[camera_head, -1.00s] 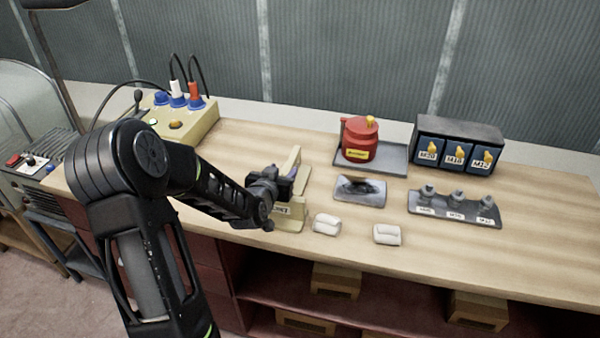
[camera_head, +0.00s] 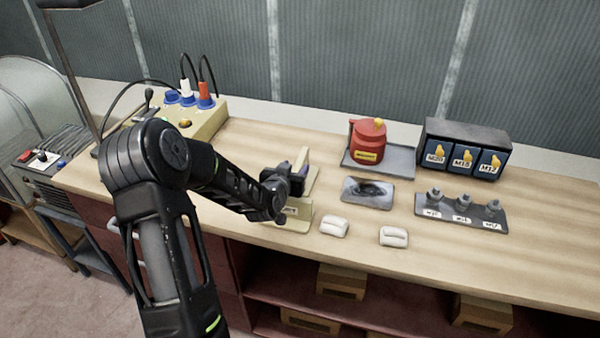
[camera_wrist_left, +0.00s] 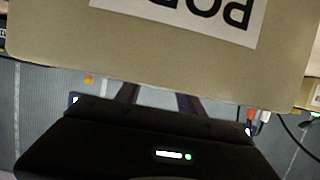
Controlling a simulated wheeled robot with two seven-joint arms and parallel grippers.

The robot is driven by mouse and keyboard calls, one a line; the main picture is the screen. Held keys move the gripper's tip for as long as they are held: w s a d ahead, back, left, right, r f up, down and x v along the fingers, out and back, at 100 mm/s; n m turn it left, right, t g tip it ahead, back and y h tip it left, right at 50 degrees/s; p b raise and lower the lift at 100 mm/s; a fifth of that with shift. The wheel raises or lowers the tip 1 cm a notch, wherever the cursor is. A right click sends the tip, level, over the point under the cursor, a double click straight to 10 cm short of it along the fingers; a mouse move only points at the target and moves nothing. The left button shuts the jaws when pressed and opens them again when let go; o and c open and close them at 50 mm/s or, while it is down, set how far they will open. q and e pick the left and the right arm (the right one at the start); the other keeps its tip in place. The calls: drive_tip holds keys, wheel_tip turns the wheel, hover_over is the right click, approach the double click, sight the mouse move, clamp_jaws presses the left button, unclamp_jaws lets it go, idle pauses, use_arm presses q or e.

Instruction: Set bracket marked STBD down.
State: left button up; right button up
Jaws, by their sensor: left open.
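A tan bracket (camera_head: 293,224) stands on the wooden bench, its base near the front edge and an upright part rising behind my gripper. A white label on its front is too small to read in the head view. In the left wrist view a tan plate (camera_wrist_left: 60,40) fills the top, with an upside-down label that seems to start with "PO"; I see no STBD marking. My left gripper (camera_head: 290,178) is open at the bracket, and its fingers (camera_wrist_left: 158,94) reach up to the plate's edge. Whether they touch it is hidden. My right gripper is out of view.
Two white blocks (camera_head: 334,227) (camera_head: 394,237) lie just right of the bracket. Behind are a dark-patterned plate (camera_head: 368,191), a red container (camera_head: 367,142) on a grey tray, labelled bins (camera_head: 464,157) and a grey fitting rack (camera_head: 440,212). A control box (camera_head: 205,121) stands back left.

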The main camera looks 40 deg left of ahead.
sight(297, 165)
use_arm(q)
drive_tip(key=p+x, duration=0.1)
drive_tip(key=x, duration=0.3)
drive_tip(key=shift+w+p, duration=0.2)
drive_tip(key=shift+p, duration=0.1)
drive_tip(key=shift+c, duration=0.3)
clamp_jaws()
idle(0.6)
